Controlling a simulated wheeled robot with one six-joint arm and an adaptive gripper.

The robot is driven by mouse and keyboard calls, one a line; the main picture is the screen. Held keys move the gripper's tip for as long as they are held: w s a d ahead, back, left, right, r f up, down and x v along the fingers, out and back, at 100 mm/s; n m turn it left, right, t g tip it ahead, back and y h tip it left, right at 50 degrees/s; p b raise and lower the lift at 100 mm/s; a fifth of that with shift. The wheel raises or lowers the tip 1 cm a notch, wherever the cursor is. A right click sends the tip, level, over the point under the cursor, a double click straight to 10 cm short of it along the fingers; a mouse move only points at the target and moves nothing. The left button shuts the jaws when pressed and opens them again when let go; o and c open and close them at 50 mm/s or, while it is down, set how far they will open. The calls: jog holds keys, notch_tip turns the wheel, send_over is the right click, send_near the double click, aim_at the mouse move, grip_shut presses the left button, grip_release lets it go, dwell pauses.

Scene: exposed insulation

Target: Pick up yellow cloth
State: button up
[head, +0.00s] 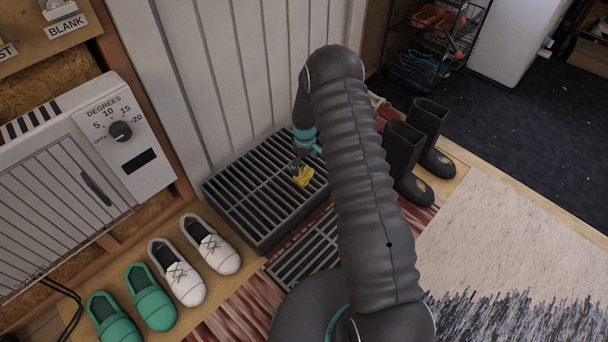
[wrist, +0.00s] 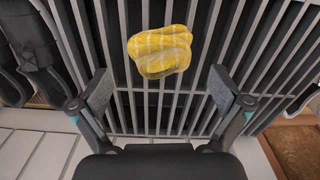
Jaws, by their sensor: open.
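The yellow cloth (head: 303,176) is a small folded piece with a pale grid pattern. It lies on the dark slatted rack (head: 232,203) by the white panelled wall. In the wrist view the cloth (wrist: 160,51) is above the middle of the picture, on the slats. My gripper (wrist: 160,96) is open and empty, with its fingers on either side below the cloth in that view. The cloth lies beyond the fingertips, not between them. In the head view my gripper (head: 300,160) is close to the cloth and partly hidden by my arm.
White shoes (head: 181,278) and green shoes (head: 152,299) stand left of the rack. Black boots (head: 403,155) stand to its right, behind my arm. A heater (head: 90,150) is on the left wall. A second grate (head: 305,255) lies in front on the red rug.

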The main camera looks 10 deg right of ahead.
aim_at(304, 173)
jog(key=shift+w+a+f, duration=0.1)
jog(key=shift+f, duration=1.3)
jog(key=shift+w+a+f, duration=0.1)
jog(key=shift+f, duration=1.3)
jog(key=shift+s, duration=0.1)
jog(key=c, duration=0.7)
